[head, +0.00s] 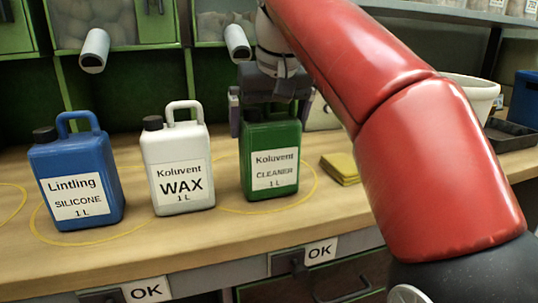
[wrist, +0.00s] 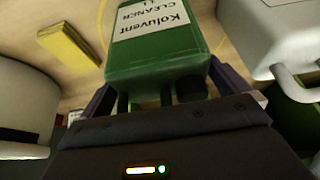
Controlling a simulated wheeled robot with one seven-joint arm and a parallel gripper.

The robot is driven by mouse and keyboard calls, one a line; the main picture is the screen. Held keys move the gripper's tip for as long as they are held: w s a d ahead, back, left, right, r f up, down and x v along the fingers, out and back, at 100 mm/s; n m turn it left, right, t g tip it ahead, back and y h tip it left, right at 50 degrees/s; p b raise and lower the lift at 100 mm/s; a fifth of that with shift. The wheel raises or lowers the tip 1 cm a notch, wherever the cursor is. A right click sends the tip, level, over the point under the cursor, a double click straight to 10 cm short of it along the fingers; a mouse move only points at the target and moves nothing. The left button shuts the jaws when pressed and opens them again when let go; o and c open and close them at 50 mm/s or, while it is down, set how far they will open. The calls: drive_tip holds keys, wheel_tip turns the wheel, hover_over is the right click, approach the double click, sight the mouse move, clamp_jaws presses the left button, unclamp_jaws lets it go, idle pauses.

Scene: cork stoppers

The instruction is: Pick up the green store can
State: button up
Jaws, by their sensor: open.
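The green can (head: 270,161), labelled Koluvent Cleaner 1 L, stands upright on the wooden counter within a yellow ring. My gripper (head: 268,118) is over the top of the can, with one finger on each side of its upper part. In the wrist view the green can (wrist: 158,58) shows between the fingers of my open gripper (wrist: 165,92), its handle and dark cap toward the palm. I cannot tell whether the fingers touch it. My red arm reaches in from the right.
A white Koluvent Wax can (head: 178,172) stands just left of the green can, and a blue Lintling Silicone can (head: 77,180) farther left. Yellow cloths (head: 340,168) lie to the right. A white bowl (head: 470,95) and a dark tray (head: 508,135) sit farther right. Green shelving stands behind.

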drive_tip(key=shift+f, duration=0.15)
drive_tip(key=c, duration=1.6)
drive_tip(key=shift+c, duration=0.4)
